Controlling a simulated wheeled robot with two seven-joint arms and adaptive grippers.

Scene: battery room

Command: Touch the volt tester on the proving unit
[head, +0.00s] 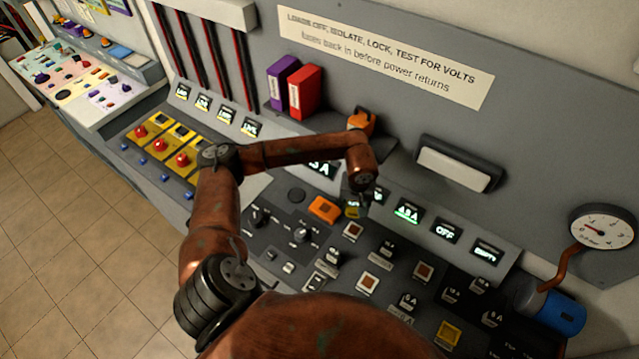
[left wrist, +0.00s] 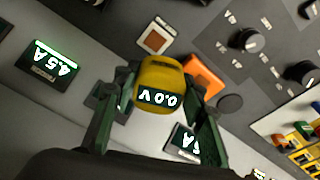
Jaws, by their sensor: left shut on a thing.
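The volt tester (left wrist: 160,85) is yellow with a small dark display that reads 0.0 V. My left gripper (left wrist: 152,100) is shut on it, one green finger at each side. In the head view the left gripper (head: 358,199) hangs over the panel, and a bit of the yellow tester (head: 352,212) shows below it. An orange block (head: 325,209), which looks like the proving unit, sits on the panel just left of the tester. In the left wrist view the orange block (left wrist: 204,76) is right beside and partly behind the tester. I cannot tell whether they touch.
The panel holds knobs, square buttons and lit displays (head: 407,213). Yellow switch plates with red knobs (head: 184,159) are to the left. Purple and red binders (head: 304,91) and another orange thing (head: 361,122) stand on the shelf behind. A gauge (head: 602,227) is at right.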

